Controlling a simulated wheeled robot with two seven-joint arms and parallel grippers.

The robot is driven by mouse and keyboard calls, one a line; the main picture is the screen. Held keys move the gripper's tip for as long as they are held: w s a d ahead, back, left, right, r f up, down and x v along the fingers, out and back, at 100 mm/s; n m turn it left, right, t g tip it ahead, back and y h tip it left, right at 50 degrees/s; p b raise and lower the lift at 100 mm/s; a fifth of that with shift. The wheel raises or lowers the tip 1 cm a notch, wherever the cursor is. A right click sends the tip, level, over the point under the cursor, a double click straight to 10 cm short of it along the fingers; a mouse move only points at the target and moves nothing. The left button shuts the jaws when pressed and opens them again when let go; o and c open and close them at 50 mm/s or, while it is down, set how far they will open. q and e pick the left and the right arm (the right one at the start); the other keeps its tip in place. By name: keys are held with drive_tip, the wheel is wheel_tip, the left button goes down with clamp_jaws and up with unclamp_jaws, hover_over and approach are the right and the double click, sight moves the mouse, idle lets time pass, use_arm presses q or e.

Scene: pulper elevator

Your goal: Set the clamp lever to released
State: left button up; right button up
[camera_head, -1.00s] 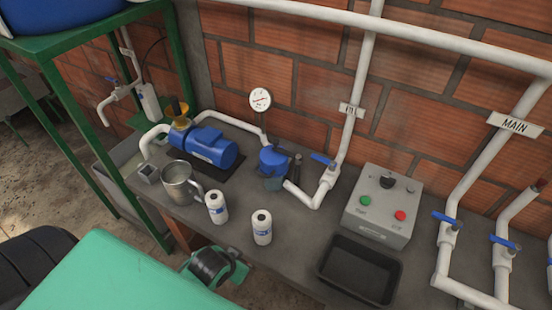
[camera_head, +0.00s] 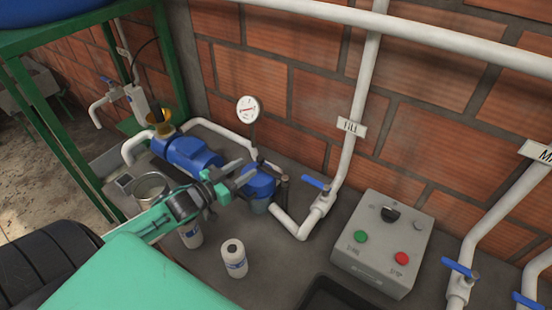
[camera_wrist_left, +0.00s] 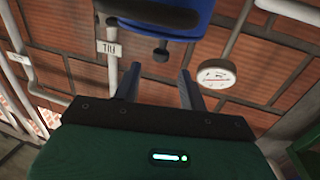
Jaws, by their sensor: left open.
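My left gripper (camera_head: 243,172) is open in the head view, just left of the blue strainer housing (camera_head: 260,186). A dark upright lever-like bar (camera_head: 283,190) stands at the housing's right side; I cannot tell for certain that it is the clamp lever. I see no contact. My right gripper is not in view.
A gauge (camera_head: 248,109) rises behind the housing. A blue-handled valve (camera_head: 316,184), a control box (camera_head: 382,243) and a white bottle (camera_head: 234,258) stand nearby.

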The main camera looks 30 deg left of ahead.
sight(259, 158)
use_arm(q)
drive_tip(key=shift+w+r+p, duration=0.2)
drive_tip(key=shift+r+p, duration=0.1)
drive_tip(key=shift+p+x, duration=0.3)
drive_tip(key=shift+x, duration=0.75)
drive_tip(key=p+x, duration=0.1)
drive_tip(key=x, duration=0.2)
drive_tip(key=shift+w+d, duration=0.1)
drive_tip(key=shift+w, duration=0.45)
drive_tip(key=shift+w+d+f, duration=0.15)
drive_tip(key=shift+w, duration=0.05)
drive_tip(key=shift+c, duration=0.4)
drive_tip(key=c, duration=0.7)
clamp_jaws()
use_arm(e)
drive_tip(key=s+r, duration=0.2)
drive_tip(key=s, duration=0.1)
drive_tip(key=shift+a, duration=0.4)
